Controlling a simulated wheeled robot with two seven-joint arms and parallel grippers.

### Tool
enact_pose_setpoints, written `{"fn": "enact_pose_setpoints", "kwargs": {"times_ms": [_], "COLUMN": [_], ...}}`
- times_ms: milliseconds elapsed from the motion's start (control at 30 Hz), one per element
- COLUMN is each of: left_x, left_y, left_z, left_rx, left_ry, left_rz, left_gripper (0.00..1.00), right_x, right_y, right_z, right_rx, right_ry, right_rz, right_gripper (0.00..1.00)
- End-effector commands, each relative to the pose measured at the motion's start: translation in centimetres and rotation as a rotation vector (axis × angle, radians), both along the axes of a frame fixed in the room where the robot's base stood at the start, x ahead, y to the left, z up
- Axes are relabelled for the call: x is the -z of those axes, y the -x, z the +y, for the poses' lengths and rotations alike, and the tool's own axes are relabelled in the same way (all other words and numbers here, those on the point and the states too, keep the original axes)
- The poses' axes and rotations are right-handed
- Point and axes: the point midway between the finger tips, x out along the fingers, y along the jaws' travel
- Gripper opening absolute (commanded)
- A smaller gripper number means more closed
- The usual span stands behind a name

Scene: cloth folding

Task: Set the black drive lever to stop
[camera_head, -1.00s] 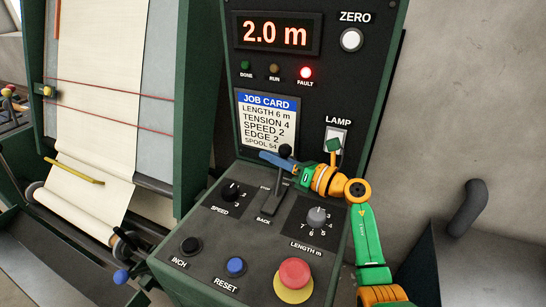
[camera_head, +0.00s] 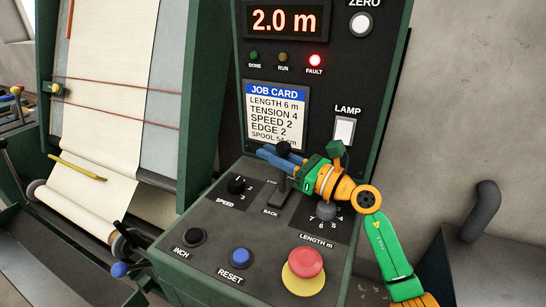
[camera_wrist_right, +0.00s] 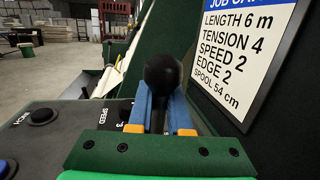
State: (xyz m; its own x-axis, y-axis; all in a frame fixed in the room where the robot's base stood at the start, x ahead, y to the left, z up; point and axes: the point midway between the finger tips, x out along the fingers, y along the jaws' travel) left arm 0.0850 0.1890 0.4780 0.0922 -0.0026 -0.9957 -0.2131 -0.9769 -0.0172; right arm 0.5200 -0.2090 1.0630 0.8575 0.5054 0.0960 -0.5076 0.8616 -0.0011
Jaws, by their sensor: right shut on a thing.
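The black drive lever (camera_head: 280,187) stands up from the sloping panel, with a round black knob (camera_wrist_right: 163,70) on top. A BACK label lies in front of its foot; the other small labels by it are too small to read surely. My right gripper (camera_head: 270,155) comes from the right, its blue fingers shut around the lever just below the knob. In the right wrist view the fingers stand on both sides of the lever, the knob showing above them. The exact lever setting cannot be told. My left gripper is not in view.
The length dial (camera_head: 326,211) is partly hidden under my right gripper. The speed dial (camera_head: 237,185), inch button (camera_head: 194,237), blue reset button (camera_head: 240,257) and red stop-type button (camera_head: 305,263) sit around the lever. The red FAULT lamp (camera_head: 315,60) is lit; the display (camera_head: 284,20) reads 2.0 m.

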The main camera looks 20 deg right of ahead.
Motion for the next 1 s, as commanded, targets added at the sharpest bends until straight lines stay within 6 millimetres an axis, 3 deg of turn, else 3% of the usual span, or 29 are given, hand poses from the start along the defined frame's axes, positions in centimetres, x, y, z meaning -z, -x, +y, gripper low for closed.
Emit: {"fn": "enact_pose_setpoints", "kwargs": {"times_ms": [33,100,133,433,767,1000], "left_x": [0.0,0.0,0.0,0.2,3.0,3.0], "left_y": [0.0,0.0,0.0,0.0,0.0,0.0], "left_z": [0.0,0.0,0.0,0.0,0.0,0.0], "left_rx": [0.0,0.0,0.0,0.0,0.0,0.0], "left_ry": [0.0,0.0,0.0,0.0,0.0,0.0], "left_rz": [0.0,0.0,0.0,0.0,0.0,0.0], "left_gripper": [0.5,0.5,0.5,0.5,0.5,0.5], "right_x": [0.0,0.0,0.0,0.1,1.1,0.7], "right_y": [0.0,0.0,0.0,0.2,5.4,6.1], "right_z": [0.0,0.0,0.0,-0.2,-3.2,-3.6], "right_rx": [0.0,0.001,0.001,0.002,0.002,0.0], "right_ry": [0.0,0.0,-0.001,-0.001,0.002,0.0], "right_rz": [0.0,0.0,0.001,0.001,0.002,0.001], "right_gripper": [0.25,0.44,0.47,0.47,0.47,0.47]}}
